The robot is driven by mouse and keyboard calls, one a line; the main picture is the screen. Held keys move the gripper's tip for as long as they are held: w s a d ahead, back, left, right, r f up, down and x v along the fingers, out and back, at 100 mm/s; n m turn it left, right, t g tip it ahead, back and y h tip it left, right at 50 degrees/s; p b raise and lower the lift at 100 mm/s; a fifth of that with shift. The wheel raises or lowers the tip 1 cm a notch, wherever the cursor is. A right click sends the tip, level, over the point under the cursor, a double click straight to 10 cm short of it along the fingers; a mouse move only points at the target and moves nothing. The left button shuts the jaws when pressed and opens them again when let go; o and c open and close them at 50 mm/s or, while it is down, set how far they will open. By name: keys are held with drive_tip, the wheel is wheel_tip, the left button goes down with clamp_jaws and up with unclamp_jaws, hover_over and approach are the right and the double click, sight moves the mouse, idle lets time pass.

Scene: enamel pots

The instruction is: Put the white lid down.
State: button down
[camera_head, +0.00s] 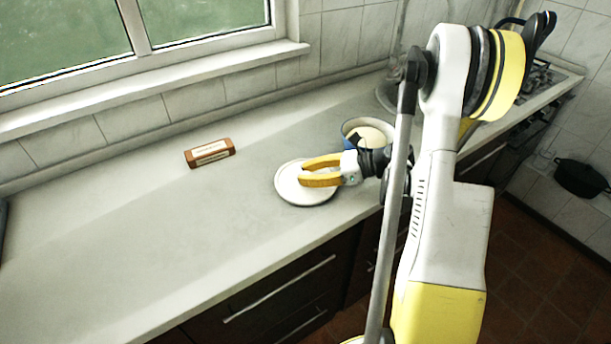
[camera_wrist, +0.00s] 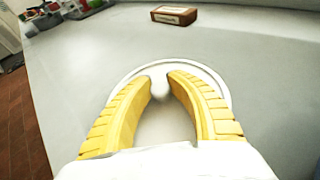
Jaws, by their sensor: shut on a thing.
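The white lid (camera_head: 292,193) is a round disc low over or on the countertop, left of the blue pot. I cannot tell whether it touches the counter. It also shows in the wrist view (camera_wrist: 213,78), flat beneath my fingers, with its pale knob (camera_wrist: 160,90) between the fingertips. My gripper (camera_head: 304,172) has yellow fingers and is shut on the knob of the lid; the wrist view shows the fingers (camera_wrist: 160,82) on both sides of it. The blue pot (camera_head: 349,128), with a cream inside, stands just behind my wrist, partly hidden by it.
A brown box with a pale label (camera_head: 209,153) lies on the counter (camera_head: 130,230) to the left, clear of the lid. The counter's front edge runs below the lid. The stove (camera_head: 540,80) and a dark pot (camera_head: 582,177) are at right. The left counter is mostly free.

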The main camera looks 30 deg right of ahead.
drive_tip(key=shift+f, duration=0.15)
drive_tip(key=c, duration=1.3)
unclamp_jaws()
drive_tip(key=shift+r, duration=0.2)
